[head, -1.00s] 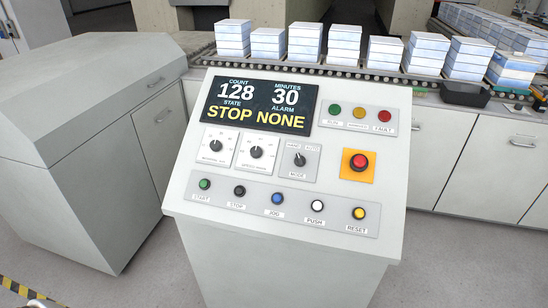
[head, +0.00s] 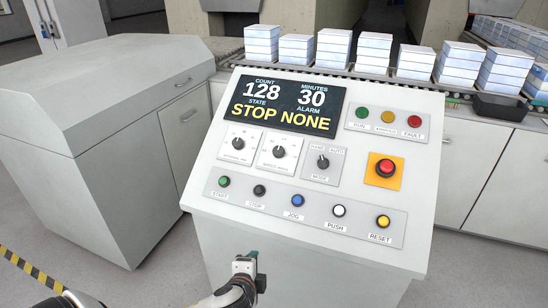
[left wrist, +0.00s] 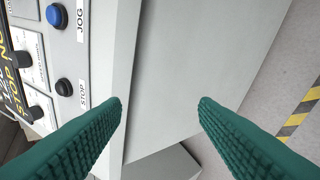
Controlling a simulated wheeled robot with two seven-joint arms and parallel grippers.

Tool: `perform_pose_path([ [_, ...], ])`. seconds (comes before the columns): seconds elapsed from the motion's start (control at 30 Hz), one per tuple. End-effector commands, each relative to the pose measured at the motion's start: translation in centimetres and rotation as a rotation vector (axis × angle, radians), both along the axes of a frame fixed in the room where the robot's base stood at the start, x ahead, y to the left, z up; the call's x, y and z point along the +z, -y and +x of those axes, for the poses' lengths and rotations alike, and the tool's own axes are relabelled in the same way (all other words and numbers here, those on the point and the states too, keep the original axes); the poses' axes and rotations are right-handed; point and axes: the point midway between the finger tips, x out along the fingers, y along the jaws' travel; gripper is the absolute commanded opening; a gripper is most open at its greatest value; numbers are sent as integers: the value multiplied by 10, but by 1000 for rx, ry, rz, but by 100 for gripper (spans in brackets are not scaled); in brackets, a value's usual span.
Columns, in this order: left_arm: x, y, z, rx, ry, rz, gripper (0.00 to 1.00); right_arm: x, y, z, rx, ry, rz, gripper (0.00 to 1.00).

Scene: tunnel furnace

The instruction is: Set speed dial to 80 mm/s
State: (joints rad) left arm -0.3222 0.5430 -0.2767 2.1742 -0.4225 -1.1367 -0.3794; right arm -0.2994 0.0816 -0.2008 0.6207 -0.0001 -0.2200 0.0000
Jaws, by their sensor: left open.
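The speed dial (head: 279,151) is a black knob on a white plate, the middle of three knobs on the sloped console (head: 300,214). Its scale marks are too small to read. In the left wrist view the speed dial (left wrist: 20,60) is at the left edge. My left gripper (head: 250,256) is in front of the console's front face, below the button row and apart from the dial. In the left wrist view its green fingers (left wrist: 160,103) are spread with nothing between them. My right gripper is not seen.
Left of the speed dial is another knob (head: 238,144); right is the mode knob (head: 323,161). Below are several buttons, including stop (head: 259,190) and jog (head: 297,200). A red emergency button (head: 386,168) is at right. The display (head: 285,103) reads STOP, NONE.

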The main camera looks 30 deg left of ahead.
Motion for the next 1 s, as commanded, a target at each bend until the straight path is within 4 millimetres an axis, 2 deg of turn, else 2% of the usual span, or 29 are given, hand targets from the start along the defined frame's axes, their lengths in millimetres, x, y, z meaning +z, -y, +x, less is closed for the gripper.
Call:
perform_pose_path([
  [0.03, 16, -13, 20, -84, 45, 145, 55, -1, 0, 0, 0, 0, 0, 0],
  [0.17, 62, -42, 71, -330, 142, 606, 55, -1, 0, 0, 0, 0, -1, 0],
  [0.2, 77, -51, 85, -407, 161, 771, 55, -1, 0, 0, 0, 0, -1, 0],
  [0.3, 108, -72, 115, -586, 173, 1170, 55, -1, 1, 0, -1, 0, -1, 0],
  [0.4, 130, -92, 133, -722, 141, 1502, 55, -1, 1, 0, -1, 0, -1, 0],
  [0.5, 143, -109, 143, -813, 97, 1731, 55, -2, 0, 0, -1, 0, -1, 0],
  [0.6, 149, -119, 147, -865, 64, 1855, 55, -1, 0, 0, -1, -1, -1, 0],
  [0.77, 152, -123, 155, -878, 51, 1897, 55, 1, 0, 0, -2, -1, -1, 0],
  [1.0, 153, -121, 190, -873, 55, 1889, 55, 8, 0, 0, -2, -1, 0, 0],
])
